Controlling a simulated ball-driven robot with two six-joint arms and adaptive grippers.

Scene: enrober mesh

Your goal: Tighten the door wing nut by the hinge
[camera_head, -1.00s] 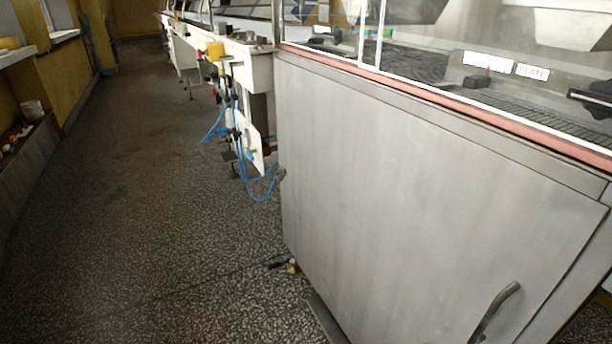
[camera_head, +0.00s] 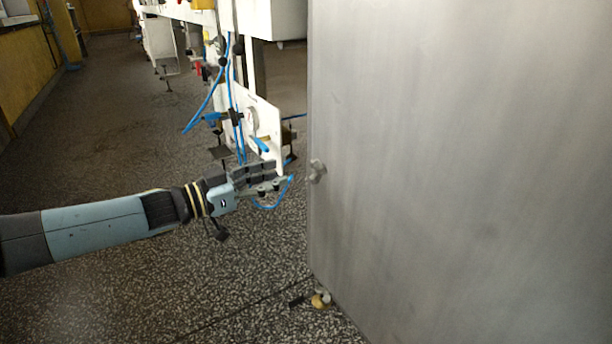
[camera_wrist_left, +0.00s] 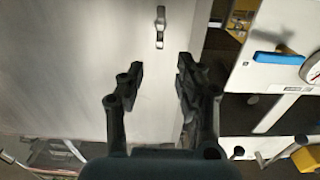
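The door wing nut (camera_head: 317,171) is a small grey metal piece on the left edge of the large grey steel door (camera_head: 450,170). In the left wrist view the wing nut (camera_wrist_left: 160,27) shows beyond the fingertips, close to the door's edge. My left gripper (camera_head: 284,183) points at it from the left, a short gap away. In the left wrist view its two dark fingers (camera_wrist_left: 159,78) are spread with nothing between them. My right gripper is in no view. The hinge cannot be made out clearly.
Blue hoses (camera_head: 231,100) and a white panel (camera_head: 262,130) stand just behind my left gripper. A small brass-coloured fitting (camera_head: 320,300) lies low by the door's bottom corner. The speckled floor (camera_head: 120,140) on the left is open.

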